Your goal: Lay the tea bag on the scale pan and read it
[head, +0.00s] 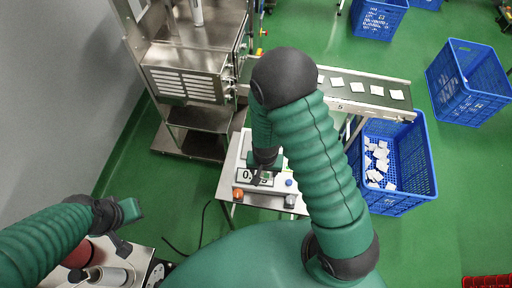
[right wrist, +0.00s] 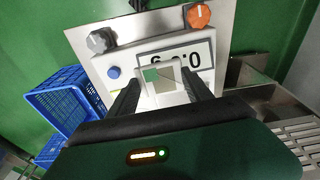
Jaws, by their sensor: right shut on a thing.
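The tea bag (right wrist: 160,90), a white square with a green patch, is between the fingers of my right gripper (right wrist: 160,80), which is shut on it. The scale (head: 266,192) stands on a small steel table. My right gripper also shows in the head view (head: 265,164), over the scale's display side. The display (right wrist: 196,57) is partly covered by the tea bag, so I cannot read it fully. The scale pan is mostly hidden by my right arm in the head view. My left gripper (head: 122,228) is at the lower left, away from the scale; its finger opening is unclear.
A conveyor (head: 365,101) with several white tea bags runs behind to the right. A blue crate (head: 425,186) with loose tea bags stands below it. A steel machine (head: 188,76) is at the back left. An orange knob (right wrist: 199,16) sits on the scale front.

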